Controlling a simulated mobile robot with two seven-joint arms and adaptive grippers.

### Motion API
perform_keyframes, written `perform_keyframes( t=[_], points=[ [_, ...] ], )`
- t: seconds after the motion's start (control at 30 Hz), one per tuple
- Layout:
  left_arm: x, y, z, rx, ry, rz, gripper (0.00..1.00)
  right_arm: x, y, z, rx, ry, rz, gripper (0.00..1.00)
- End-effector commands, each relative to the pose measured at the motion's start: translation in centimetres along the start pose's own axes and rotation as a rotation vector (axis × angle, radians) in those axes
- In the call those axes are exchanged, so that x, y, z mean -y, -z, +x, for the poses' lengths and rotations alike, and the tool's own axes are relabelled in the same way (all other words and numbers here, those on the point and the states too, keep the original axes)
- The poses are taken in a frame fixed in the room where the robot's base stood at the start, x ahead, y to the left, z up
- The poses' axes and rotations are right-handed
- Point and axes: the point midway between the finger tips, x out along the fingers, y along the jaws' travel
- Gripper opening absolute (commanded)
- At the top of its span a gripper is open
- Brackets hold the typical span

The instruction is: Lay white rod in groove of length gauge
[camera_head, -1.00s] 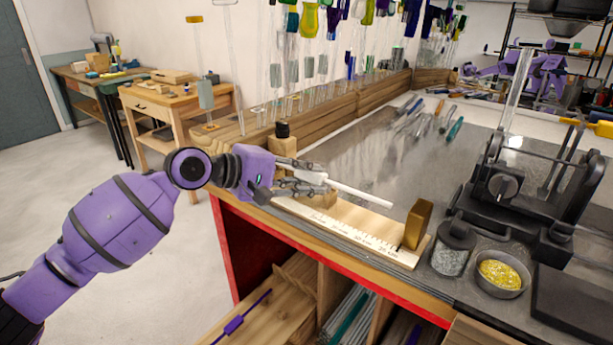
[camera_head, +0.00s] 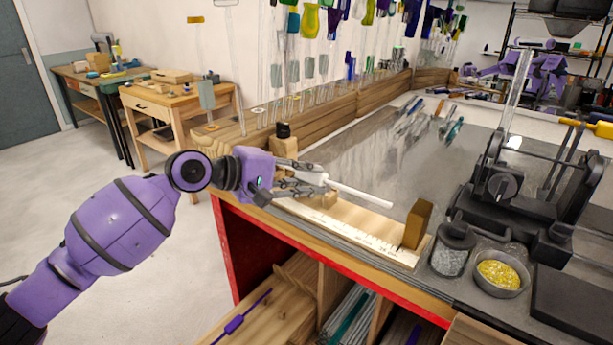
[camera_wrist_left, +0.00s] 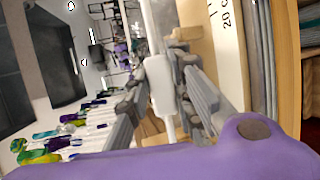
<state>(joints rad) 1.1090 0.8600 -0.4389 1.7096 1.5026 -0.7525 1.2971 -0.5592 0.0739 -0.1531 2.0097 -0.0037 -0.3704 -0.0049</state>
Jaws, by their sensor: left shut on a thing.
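The white rod (camera_head: 358,192) is in my left gripper (camera_head: 318,181), which is shut on it. The rod points right and slightly down, and appears to be above the length gauge (camera_head: 350,230). In the left wrist view the rod (camera_wrist_left: 160,85) runs between the two fingers of my left gripper (camera_wrist_left: 165,90). My right gripper is not in view.
A jar of grey granules (camera_head: 450,258) and a bowl of yellow bits (camera_head: 499,274) stand right of the gauge. A black machine (camera_head: 510,195) is behind them. Loose rods (camera_head: 428,124) lie at the back. The grey bench top (camera_head: 345,150) behind the gauge is mostly clear.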

Motion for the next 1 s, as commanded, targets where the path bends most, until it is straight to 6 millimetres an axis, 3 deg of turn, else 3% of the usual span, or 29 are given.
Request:
perform_keyframes(
  t=[0.03,0.47,0.5,0.67,1.0],
  points=[
    [1.93,-0.2,0.5,0.009,0.032,-0.008,0.0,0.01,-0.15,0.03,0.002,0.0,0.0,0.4],
    [2.18,-0.18,0.6,0.01,0.033,-0.008,0.0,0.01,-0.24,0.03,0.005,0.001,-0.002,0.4],
    [2.19,-0.18,0.6,0.009,0.033,-0.008,0.23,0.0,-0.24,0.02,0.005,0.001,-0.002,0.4],
    [2.19,-0.18,0.59,0.01,0.032,-0.008,0.43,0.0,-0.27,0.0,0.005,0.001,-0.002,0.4],
    [1.53,-0.18,0.42,0.008,0.023,-0.005,0.43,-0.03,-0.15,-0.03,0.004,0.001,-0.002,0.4]
  ],
)
